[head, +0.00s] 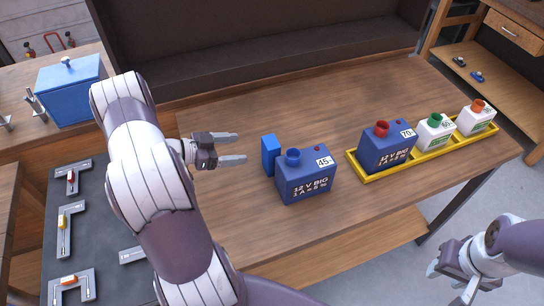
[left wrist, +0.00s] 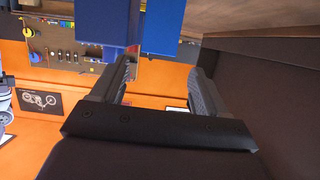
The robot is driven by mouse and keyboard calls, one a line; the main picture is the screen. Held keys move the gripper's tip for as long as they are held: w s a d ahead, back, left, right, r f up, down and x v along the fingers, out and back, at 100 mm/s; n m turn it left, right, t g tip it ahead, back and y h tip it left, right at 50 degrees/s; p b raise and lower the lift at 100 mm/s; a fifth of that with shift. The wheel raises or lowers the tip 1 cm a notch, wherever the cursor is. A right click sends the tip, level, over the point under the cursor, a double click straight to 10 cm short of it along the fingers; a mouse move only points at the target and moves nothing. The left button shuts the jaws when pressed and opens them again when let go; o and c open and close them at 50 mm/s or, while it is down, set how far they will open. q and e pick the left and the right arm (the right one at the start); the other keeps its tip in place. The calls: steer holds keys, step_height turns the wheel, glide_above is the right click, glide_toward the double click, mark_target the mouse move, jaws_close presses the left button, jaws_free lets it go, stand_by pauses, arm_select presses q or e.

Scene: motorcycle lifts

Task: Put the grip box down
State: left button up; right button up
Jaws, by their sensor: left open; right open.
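A blue box (head: 306,182) marked 45 stands upright on the wooden table, with a round blue neck on top. A small upright blue block (head: 270,155), seemingly its grip, is at its left side. My left gripper (head: 240,148) is open and empty, left of the block, its fingers pointing right toward it with a gap. In the left wrist view blue surfaces (left wrist: 162,28) show beyond the open fingers (left wrist: 160,85); which part each belongs to is hard to tell. My right gripper (head: 452,283) is open and empty at the lower right, off the table's edge.
A yellow tray (head: 357,171) on the right holds a blue box (head: 386,148) with a red neck and two white boxes (head: 435,133) (head: 476,118). A dark panel (head: 250,50) rises behind the table. A dark mat (head: 95,225) with metal parts lies left. The table's front is clear.

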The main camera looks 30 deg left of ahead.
mark_target(272, 142)
arm_select(q)
steer(key=p+x, duration=0.1)
steer(key=x, duration=0.2)
steer(key=r+p+x, duration=0.1)
steer(key=x, duration=0.3)
steer(key=shift+w+d+r, duration=0.15)
steer(key=shift+w+d, duration=0.05)
steer(key=shift+d, duration=0.1)
steer(key=shift+w+f, duration=0.2)
steer(key=w+d+p, duration=0.2)
steer(key=shift+w+p, duration=0.1)
steer(key=shift+p, duration=0.2)
steer(key=x, duration=0.2)
steer(key=shift+w+d+f, duration=0.2)
steer(key=shift+w+f, duration=0.05)
steer(key=shift+f, duration=0.1)
steer(key=shift+w+f, duration=0.1)
steer(key=shift+a, duration=0.1)
steer(key=shift+c, duration=0.9)
steer(key=c, duration=1)
steer(key=shift+c, duration=0.6)
arm_select(e)
steer(key=r, duration=0.4)
steer(key=shift+w+d+r, duration=0.25)
steer(key=shift+w+r, duration=0.05)
steer(key=shift+w, duration=0.1)
